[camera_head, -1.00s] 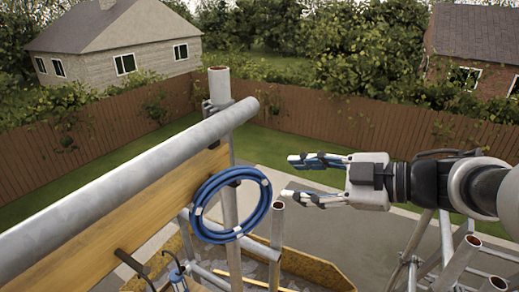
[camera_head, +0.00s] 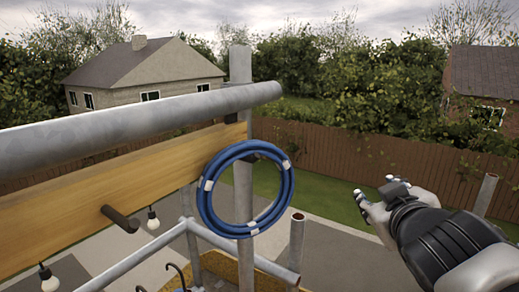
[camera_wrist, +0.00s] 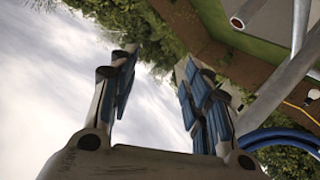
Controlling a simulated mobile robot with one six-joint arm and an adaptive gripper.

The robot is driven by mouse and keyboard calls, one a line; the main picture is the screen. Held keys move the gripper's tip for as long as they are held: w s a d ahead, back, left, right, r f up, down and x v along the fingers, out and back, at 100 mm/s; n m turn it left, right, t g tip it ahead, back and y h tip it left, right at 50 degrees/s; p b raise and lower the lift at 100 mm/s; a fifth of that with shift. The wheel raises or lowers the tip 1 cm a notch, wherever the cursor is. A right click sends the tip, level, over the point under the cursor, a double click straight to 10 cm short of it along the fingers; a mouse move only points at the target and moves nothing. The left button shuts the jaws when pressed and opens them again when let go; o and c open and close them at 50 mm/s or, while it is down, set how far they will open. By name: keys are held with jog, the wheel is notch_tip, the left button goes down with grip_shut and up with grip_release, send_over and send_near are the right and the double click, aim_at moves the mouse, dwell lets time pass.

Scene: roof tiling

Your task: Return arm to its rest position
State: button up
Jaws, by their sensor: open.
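My gripper (camera_head: 376,196) is at the right of the head view, with its arm reaching in from the lower right corner. In the wrist view my gripper (camera_wrist: 160,62) has its two blue-padded fingers spread apart with nothing between them. Sky and foliage show behind them. A coil of blue hose or cable with white bands (camera_head: 204,205) hangs at the scaffold post, left of my gripper and apart from it. Part of this blue coil (camera_wrist: 272,134) also shows at the right of the wrist view.
A thick grey scaffold tube (camera_head: 130,122) and a wooden board (camera_head: 60,195) run along the left. An upright post (camera_head: 242,130) stands behind the coil. A shorter tube (camera_head: 485,195) stands right of my gripper. A fence (camera_head: 330,160) and houses lie beyond.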

jog(key=s+a+f+m+g+y+b, duration=0.1)
jog(key=s+a+f+g+b, duration=0.1)
jog(key=s+f, duration=0.5)
jog(key=s+a+f+m+g+y+b, duration=0.1)
jog(key=s+a+f+g+b, duration=0.2)
jog(key=s+f, duration=0.4)
jog(key=s+a+f+m+g+y+b, duration=0.1)
jog(key=s+a+f+g+b, duration=0.1)
jog(key=s+f, duration=0.5)
notch_tip(320, 180, down, 6)
jog(key=a+g, duration=0.1)
jog(key=g, duration=0.1)
jog(key=shift+s+a+m+g+b, duration=0.3)
jog(key=shift+f, duration=0.1)
jog(key=shift+c, duration=0.3)
